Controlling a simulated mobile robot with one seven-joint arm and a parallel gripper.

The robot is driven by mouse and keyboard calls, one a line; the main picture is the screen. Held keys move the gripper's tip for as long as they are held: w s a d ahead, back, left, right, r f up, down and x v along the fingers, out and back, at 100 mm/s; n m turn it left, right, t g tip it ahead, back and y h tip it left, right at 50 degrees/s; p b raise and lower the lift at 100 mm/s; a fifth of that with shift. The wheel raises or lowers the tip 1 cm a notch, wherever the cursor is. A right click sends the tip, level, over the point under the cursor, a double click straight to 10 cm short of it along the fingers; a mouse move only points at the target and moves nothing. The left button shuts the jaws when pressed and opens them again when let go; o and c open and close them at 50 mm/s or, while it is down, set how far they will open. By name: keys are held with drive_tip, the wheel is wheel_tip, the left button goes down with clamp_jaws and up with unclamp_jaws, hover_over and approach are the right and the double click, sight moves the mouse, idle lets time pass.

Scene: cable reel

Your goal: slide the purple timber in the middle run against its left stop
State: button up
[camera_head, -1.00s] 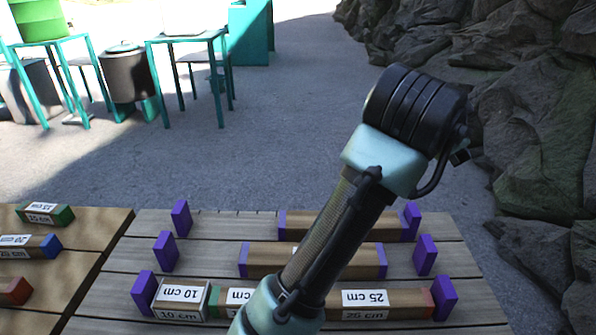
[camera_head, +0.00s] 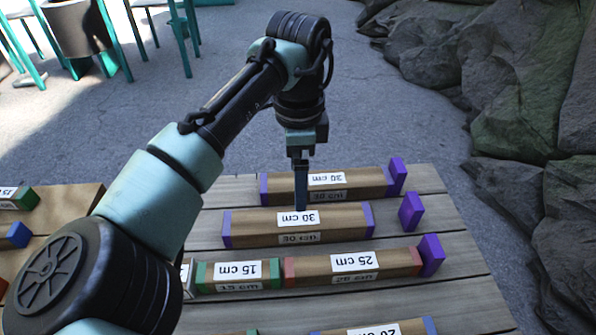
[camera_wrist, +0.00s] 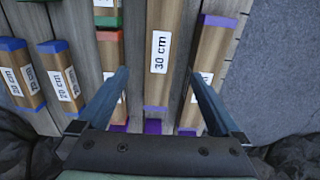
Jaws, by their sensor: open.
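The 30 cm timber with purple ends (camera_head: 258,223) lies in the middle run, a short gap from the right purple stop (camera_head: 411,212). My arm hides the middle run's left stop in the head view. My gripper (camera_head: 301,208) is open over the timber's middle. In the wrist view, the open fingers (camera_wrist: 159,72) stand on either side of the timber (camera_wrist: 160,85), with bare board showing between. I cannot tell how far down its sides the fingertips reach. The timber's near purple end and the stop (camera_wrist: 152,127) beyond it also show there.
The back run's purple-ended timber (camera_head: 360,184) lies close beside, near its purple stop (camera_head: 397,176). The front run holds the 15 cm (camera_head: 215,271) and 25 cm (camera_head: 310,266) timbers, close to the right stop (camera_head: 431,255). Rocks (camera_head: 535,110) rise at right.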

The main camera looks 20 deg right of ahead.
sight(299, 219)
wheel_tip(299, 219, down, 12)
drive_tip(key=b, duration=0.4)
drive_tip(key=shift+f+b, duration=0.25)
drive_tip(key=shift+b, duration=0.05)
drive_tip(key=shift+c, duration=0.2)
drive_tip(key=shift+d, duration=0.1)
clamp_jaws()
